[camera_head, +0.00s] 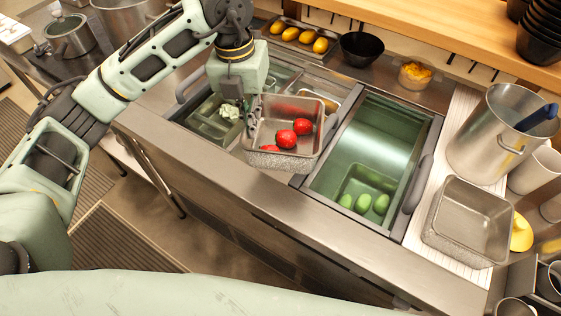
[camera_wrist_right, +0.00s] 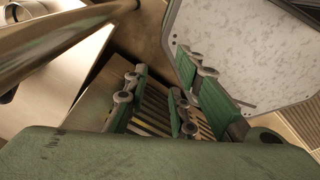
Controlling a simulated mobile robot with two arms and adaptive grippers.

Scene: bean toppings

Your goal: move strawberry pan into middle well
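The strawberry pan (camera_head: 287,161) is a metal pan with several red strawberries (camera_head: 293,133) inside. My left gripper (camera_head: 247,112) is at the pan's left rim and appears shut on it; its fingertips are partly hidden. The pan hangs over the middle part of the counter wells, its front wall near the counter's front edge, and covers much of the opening beneath. My right gripper (camera_wrist_right: 165,105) shows only in the right wrist view, with its fingers apart and nothing between them.
The right well (camera_head: 385,125) is open, with a pan of green fruit low inside. A left pan (camera_head: 213,122) holds pale leafy pieces. An empty metal pan (camera_head: 468,222) and a tall steel container (camera_head: 485,135) stand at right. A yellow-fruit tray (camera_head: 300,48) lies behind.

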